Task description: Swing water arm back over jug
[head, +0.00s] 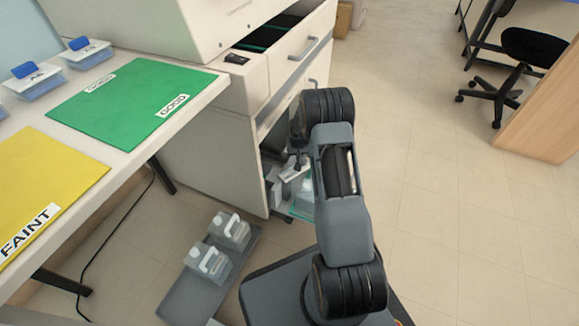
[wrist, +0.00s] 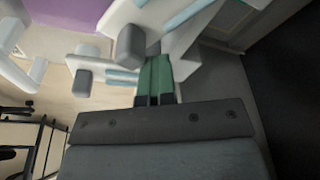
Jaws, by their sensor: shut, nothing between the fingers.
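My gripper (wrist: 154,75) is shut and empty; its green fingers show together in the wrist view. In the head view my arm reaches to the open lower compartment of the white machine (head: 190,155), and the arm hides much of the opening. White parts (head: 293,170) show in the compartment near the gripper. In the wrist view, white bars with grey end blocks (wrist: 131,45) and blue-green strips lie close around the fingertips. I cannot tell which is the water arm or the jug under it, or whether the fingers touch anything.
Two clear jugs with white handles (head: 212,262) stand on a grey tray (head: 185,300) on the floor. A drawer (head: 300,45) is partly open above the compartment. The table with green (head: 120,100) and yellow mats is left.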

